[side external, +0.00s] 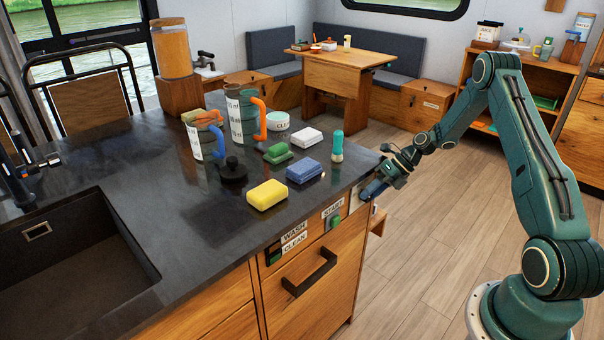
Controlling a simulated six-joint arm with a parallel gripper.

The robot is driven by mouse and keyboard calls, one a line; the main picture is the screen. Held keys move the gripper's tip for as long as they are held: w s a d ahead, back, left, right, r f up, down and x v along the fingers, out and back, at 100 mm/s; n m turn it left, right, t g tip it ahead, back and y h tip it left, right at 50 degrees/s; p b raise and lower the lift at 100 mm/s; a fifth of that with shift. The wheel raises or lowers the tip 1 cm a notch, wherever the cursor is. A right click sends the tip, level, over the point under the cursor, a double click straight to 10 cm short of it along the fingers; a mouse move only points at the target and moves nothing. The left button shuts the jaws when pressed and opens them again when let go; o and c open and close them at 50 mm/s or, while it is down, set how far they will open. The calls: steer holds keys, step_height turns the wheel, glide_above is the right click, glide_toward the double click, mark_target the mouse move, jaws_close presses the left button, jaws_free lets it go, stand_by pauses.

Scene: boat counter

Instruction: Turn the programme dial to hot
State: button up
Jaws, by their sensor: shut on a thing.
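My gripper (372,190) is at the right end of the counter front, just below the worktop edge. It is shut on the programme dial, and its fingers and wrist hide nearly all of the dial. Part of a pale plate (354,201) shows beside the fingertips. The dial's pointer and the word for hot cannot be made out. To the left on the same front are a START label (333,207) with a green button (335,222), and WASH and CLEAN labels (294,237).
The dark worktop (130,200) overhangs the dial. Yellow (267,194), blue (304,171), green and white blocks, a teal bottle (337,146) and measuring jugs stand on it. A black handle (310,272) sticks out below.

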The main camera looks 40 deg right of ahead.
steer(key=shift+d+y, duration=0.1)
steer(key=shift+y, duration=0.4)
steer(key=o, duration=1)
steer(key=v, duration=0.7)
steer(key=shift+s+d+r, duration=0.1)
steer(key=shift+s+r, duration=0.05)
